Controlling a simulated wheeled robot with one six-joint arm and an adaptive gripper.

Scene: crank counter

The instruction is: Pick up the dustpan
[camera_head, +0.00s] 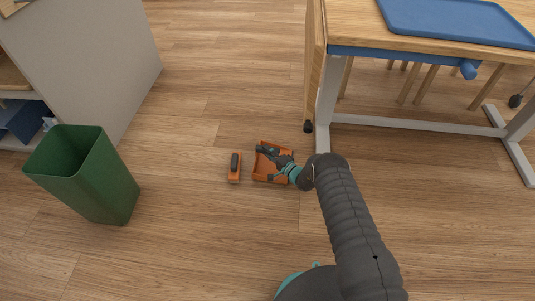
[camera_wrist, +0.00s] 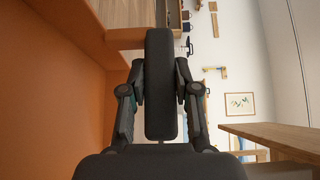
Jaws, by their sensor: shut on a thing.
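The orange dustpan (camera_head: 262,173) is at floor level in the middle of the head view, with its dark handle under my gripper. In the wrist view its orange pan (camera_wrist: 45,90) fills the left side. My gripper (camera_head: 273,163) is over the pan; in the wrist view its two fingers (camera_wrist: 160,85) are shut on the dark upright handle (camera_wrist: 160,50), one on each side. I cannot tell whether the dustpan touches the floor. An orange brush (camera_head: 235,176) with a dark grip lies just left of the dustpan, apart from it.
A green bin (camera_head: 100,190) stands at the left beside a grey cabinet (camera_head: 90,60). A wooden table (camera_head: 420,55) with grey legs, a blue crank and a blue tray (camera_head: 460,18) is at the upper right. The floor around the dustpan is mostly clear.

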